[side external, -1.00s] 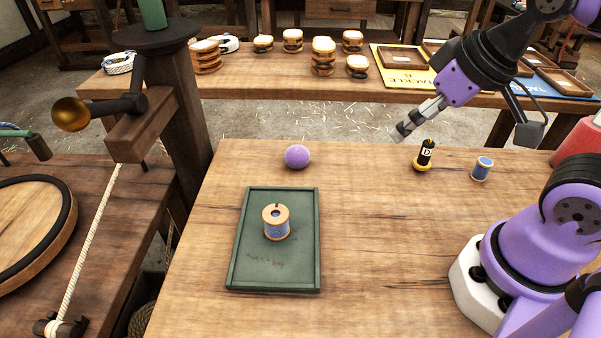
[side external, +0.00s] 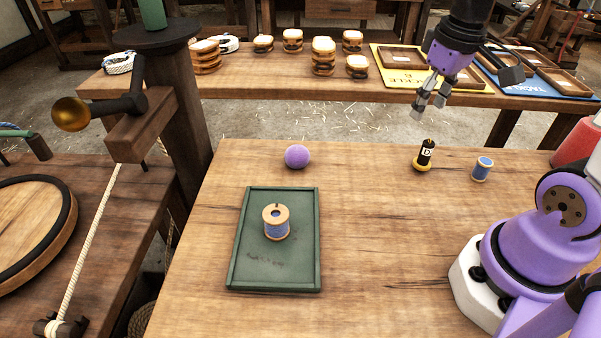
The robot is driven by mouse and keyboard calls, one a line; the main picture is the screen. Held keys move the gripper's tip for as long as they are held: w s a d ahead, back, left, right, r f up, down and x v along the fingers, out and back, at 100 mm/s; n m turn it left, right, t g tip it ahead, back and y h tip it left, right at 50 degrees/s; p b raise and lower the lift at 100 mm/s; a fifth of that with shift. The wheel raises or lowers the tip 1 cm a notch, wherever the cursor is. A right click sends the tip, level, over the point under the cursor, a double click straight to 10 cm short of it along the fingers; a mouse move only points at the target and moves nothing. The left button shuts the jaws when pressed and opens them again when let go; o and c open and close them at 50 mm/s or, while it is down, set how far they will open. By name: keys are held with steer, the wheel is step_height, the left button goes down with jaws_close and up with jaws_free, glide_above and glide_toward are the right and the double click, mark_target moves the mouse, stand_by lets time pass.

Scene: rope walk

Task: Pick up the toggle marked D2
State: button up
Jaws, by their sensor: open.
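The toggle (side external: 426,152) is a small black upright piece on a yellow round base, near the back edge of the wooden table on the right. Its white label shows a "D"; the rest of the mark is too small to read. My gripper (side external: 430,106) is open and empty. It hangs in the air above the toggle with its fingers pointing down, clear of it.
A blue thread spool (side external: 482,169) stands just right of the toggle. A purple ball (side external: 297,156) lies to the left. A green tray (side external: 300,270) holds another spool (side external: 277,222). The table's middle is clear.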

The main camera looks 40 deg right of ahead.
steer(key=g, duration=0.1)
glide_above(429, 143)
steer(key=f, duration=0.2)
steer(key=shift+s+a+f+m+y, duration=0.1)
steer(key=shift+a+f+m+y, duration=0.15)
steer(key=shift+f+m+y, duration=0.05)
step_height(429, 143, down, 4)
steer(key=shift+r, duration=0.1)
steer(key=f, duration=0.6)
steer(key=shift+d, duration=0.3)
jaws_close()
